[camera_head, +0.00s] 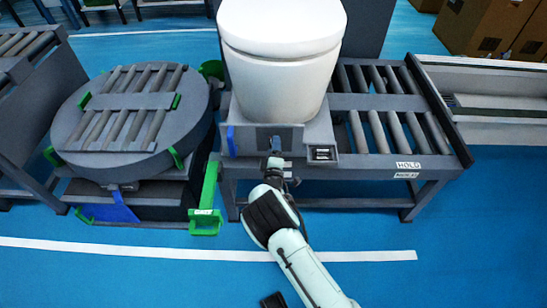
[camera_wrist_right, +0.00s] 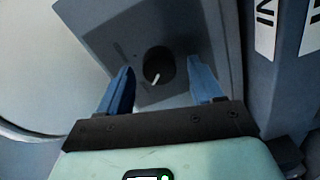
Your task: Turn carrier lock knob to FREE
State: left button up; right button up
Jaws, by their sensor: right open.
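The carrier lock knob (camera_wrist_right: 158,64) is a round black knob with a white pointer line on a grey front panel (camera_wrist_right: 105,32) in the right wrist view. The pointer slants toward the lower left of that picture. My right gripper (camera_wrist_right: 160,76) is open, with one blue finger on each side of the knob in this view. I cannot tell whether the fingers touch it. In the head view my right gripper (camera_head: 274,150) is at the carrier's front face (camera_head: 250,139), below the white toilet (camera_head: 283,70), and covers the knob.
A roller conveyor (camera_head: 447,158) with a HOLD label (camera_head: 408,165) stands right of the toilet. A round roller turntable (camera_head: 75,118) and a green bracket (camera_head: 207,190) stand to the left. The blue floor in front is mostly clear.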

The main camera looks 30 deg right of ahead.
pick_arm(q)
jog(key=s+d+r+g+p, duration=0.1)
jog(key=s+d+r+p, duration=0.1)
jog(key=s+r, duration=0.1)
jog(key=shift+s+d+r+h+p, duration=0.2)
jog(key=shift+s+h+p, duration=0.2)
jog(key=shift+s, duration=0.4)
pick_arm(e)
jog(key=v, duration=1.3)
